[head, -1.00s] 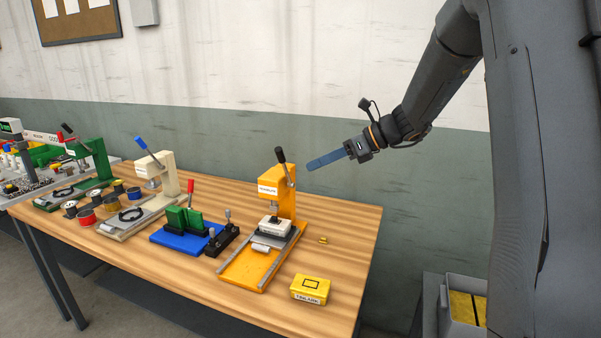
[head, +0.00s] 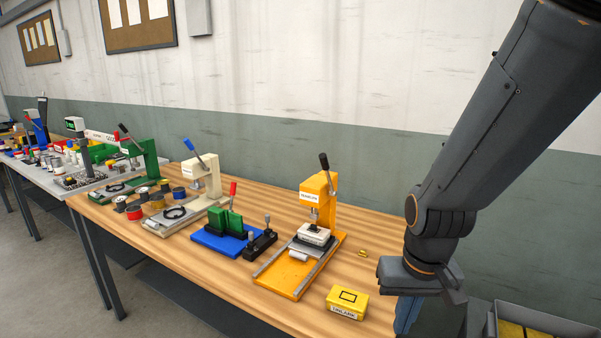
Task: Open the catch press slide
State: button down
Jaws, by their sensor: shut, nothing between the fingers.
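A yellow press (head: 318,195) with a black-knobbed lever stands on the wooden bench. Its base has two rails, and a grey carriage (head: 314,246) with a white block on it sits at the back, under the ram. A cream press (head: 207,178) with a blue lever and a green press (head: 143,158) stand farther left. The labels are too small to read, so I cannot tell which is the catch press. My gripper (head: 404,318) points down at the right end of the bench, right of the yellow box, with its blue fingers together and empty. Its tips are cut off below.
A yellow box (head: 347,302) lies at the bench's front right, with a small brass piece (head: 362,253) behind it. A blue fixture (head: 222,240) stands left of the yellow press. A grey bin (head: 540,325) is at lower right.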

aim_at(302, 250)
jog(key=z, duration=0.1)
jog(key=k, duration=1.05)
jog(key=u, duration=0.75)
jog(key=i, duration=1.45)
jog(key=z, duration=0.9)
